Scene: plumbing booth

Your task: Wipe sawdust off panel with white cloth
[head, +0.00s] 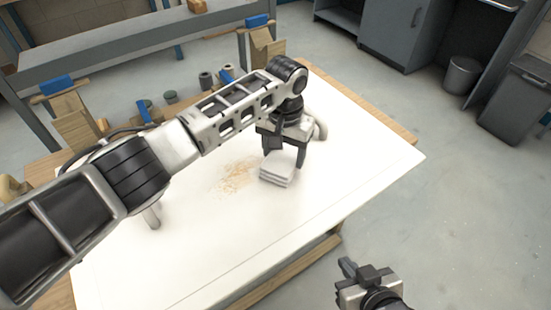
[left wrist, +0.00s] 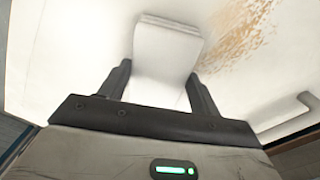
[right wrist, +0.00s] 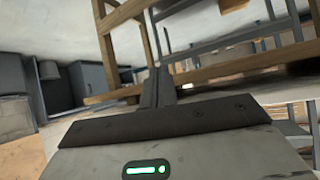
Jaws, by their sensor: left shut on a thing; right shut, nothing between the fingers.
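The white panel (head: 330,190) lies flat on a wooden table. A patch of tan sawdust (head: 237,176) lies on it, just left of the cloth; it also shows at the upper right of the left wrist view (left wrist: 240,35). The folded white cloth (head: 277,168) is between the fingers of my left gripper (head: 285,145); it also shows in the left wrist view (left wrist: 165,50). I cannot tell whether its underside touches the panel. My right gripper (head: 350,268) is shut and empty, off the panel's near right edge; its fingers meet in the right wrist view (right wrist: 157,85).
Wooden blocks with blue clamps (head: 58,86) and small dark cylinders (head: 206,80) stand along the far side. A white pipe-like fitting (head: 150,217) rises from the panel on the left, partly behind my left arm. The panel's right and near areas are clear.

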